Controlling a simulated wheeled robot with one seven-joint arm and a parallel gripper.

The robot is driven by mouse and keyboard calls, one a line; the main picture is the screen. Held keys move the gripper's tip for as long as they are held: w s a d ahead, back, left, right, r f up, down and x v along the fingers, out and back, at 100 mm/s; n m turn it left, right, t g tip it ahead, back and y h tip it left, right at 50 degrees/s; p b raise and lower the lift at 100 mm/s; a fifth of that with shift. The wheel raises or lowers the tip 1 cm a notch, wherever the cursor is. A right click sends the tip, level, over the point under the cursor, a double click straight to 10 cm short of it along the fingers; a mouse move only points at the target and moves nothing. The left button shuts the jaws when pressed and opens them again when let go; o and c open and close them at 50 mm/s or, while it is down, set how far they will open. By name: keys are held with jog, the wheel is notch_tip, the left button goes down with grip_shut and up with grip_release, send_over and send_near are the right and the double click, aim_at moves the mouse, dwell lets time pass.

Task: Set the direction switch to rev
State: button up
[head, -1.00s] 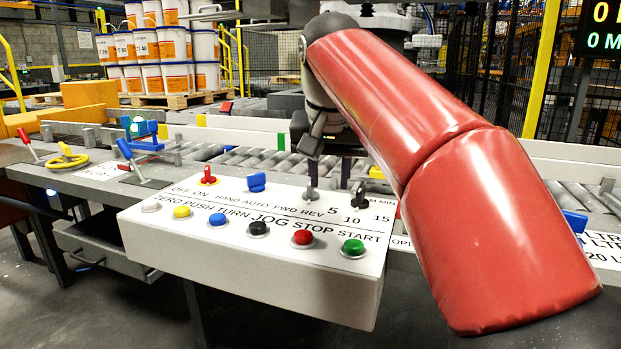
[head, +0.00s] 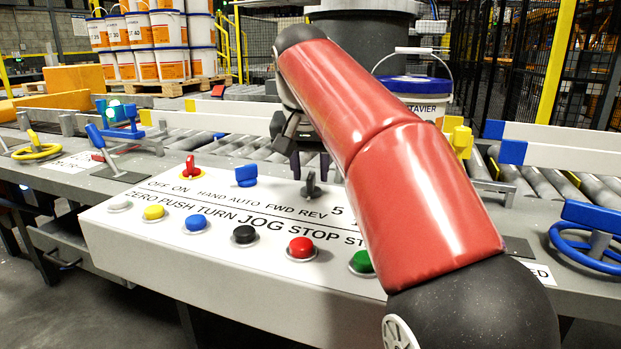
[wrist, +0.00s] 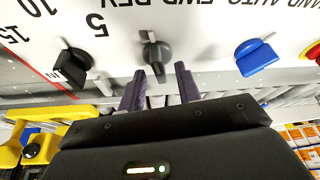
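The direction switch (head: 311,186), a small dark grey knob above the FWD REV lettering, stands on the white control panel (head: 200,262). In the wrist view the same switch (wrist: 157,60) is just beyond the fingertips, roughly centred between them. Its handle runs about straight up and down there, with a light grey end toward the lettering; I cannot tell which word it is set to. My gripper (head: 310,174) is over the panel's back edge, right behind the switch. In the wrist view my gripper (wrist: 159,70) is open, its two dark fingers apart with nothing between them.
A blue selector (head: 246,177) and a red switch (head: 190,170) stand left of the switch. A black speed knob (wrist: 74,62) is on its other side. Push buttons, including a red one (head: 301,248), line the front. A roller conveyor and a blue-lidded pail (head: 425,100) are behind.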

jog(key=shift+w+f, duration=0.2)
jog(key=shift+f, duration=0.3)
jog(key=shift+c, duration=0.3)
grip_shut()
jog(key=shift+d+r+n+y+p, duration=0.15)
jog(key=shift+n+y+p, duration=0.15)
jog(key=shift+n+p, duration=0.3)
jog(key=shift+r+n+y+p, duration=0.1)
jog(key=shift+n+y+p, duration=0.25)
jog(key=shift+n, duration=0.35)
jog(key=shift+f+n+y+p, duration=0.25)
jog(key=shift+n+p, duration=0.2)
jog(key=shift+n, duration=0.55)
jog(key=shift+o, duration=0.3)
grip_release()
jog(key=shift+r, duration=0.15)
